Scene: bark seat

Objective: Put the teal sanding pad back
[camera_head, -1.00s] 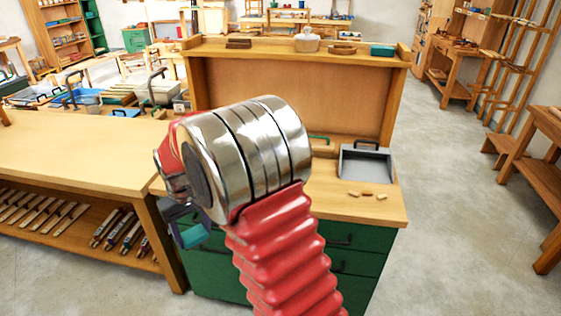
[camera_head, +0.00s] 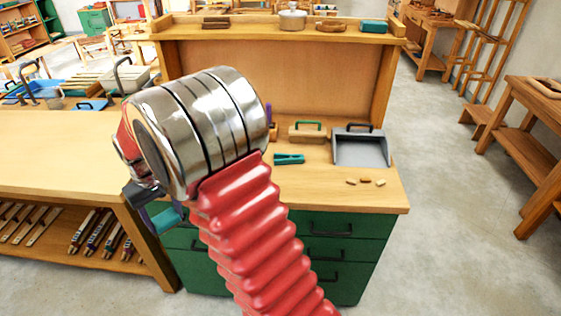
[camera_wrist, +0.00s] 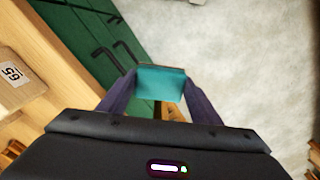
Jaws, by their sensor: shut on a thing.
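The teal sanding pad (camera_wrist: 161,82) is between the two fingers of my gripper (camera_wrist: 160,97) in the wrist view, which is shut on it. In the head view the pad (camera_head: 167,220) shows as a small teal patch, partly covered by my gripper (camera_head: 158,214). It hangs in front of the green drawer cabinet (camera_head: 345,225), beside its left front, below the worktop level. My own wrist and red arm cover part of the bench behind.
The raised shelf (camera_head: 250,33) holds wooden blocks, a lidded pot (camera_head: 292,20) and a teal block (camera_head: 374,27). On the worktop (camera_head: 340,196) are a teal clamp (camera_head: 289,159), a green-handled brush (camera_head: 307,132), a grey dustpan (camera_head: 361,148) and small wooden bits.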

